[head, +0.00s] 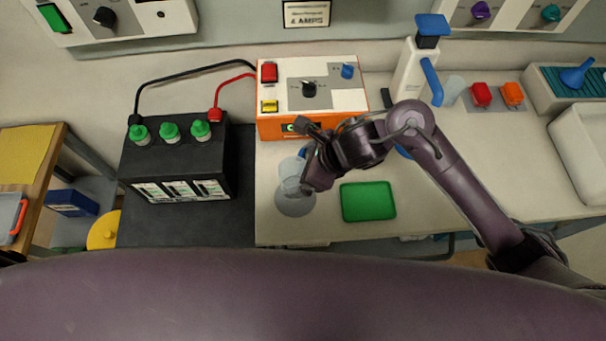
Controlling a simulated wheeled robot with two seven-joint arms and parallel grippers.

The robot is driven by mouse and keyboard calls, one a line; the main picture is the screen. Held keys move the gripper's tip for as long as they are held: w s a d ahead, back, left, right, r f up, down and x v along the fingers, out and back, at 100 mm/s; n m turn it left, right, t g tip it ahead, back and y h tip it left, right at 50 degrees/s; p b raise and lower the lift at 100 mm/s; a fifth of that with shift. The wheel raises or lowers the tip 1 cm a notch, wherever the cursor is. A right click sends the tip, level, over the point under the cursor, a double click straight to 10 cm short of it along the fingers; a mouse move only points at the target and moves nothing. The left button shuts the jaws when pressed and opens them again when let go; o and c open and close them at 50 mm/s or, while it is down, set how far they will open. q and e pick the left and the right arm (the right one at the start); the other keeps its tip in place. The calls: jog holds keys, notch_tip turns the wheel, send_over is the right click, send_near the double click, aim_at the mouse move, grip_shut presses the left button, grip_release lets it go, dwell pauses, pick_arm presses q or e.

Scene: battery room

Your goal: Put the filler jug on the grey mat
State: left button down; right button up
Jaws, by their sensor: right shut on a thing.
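My right gripper (302,183) reaches in from the right and is shut on a pale, see-through vessel (289,168), which I take to be the filler jug. A little blue shows beside it, and the gripper hides part of it. The round grey mat (296,208) lies on the pale bench top just below it in the picture. The jug overlaps the mat's far part; I cannot tell whether it touches the mat. My left gripper is not in view.
A black battery (178,172) with green caps stands left, wired to an orange-and-white charger (340,97) behind. A green tray (368,201) lies right of the mat. A white, blue-topped dispenser (409,75) stands behind my arm. Red (481,94) and orange (512,93) items sit farther right.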

aim_at(297, 173)
jog(key=shift+f, duration=2)
jog(key=shift+f, duration=0.2)
jog(key=o, duration=0.8)
jog(key=shift+r, duration=0.1)
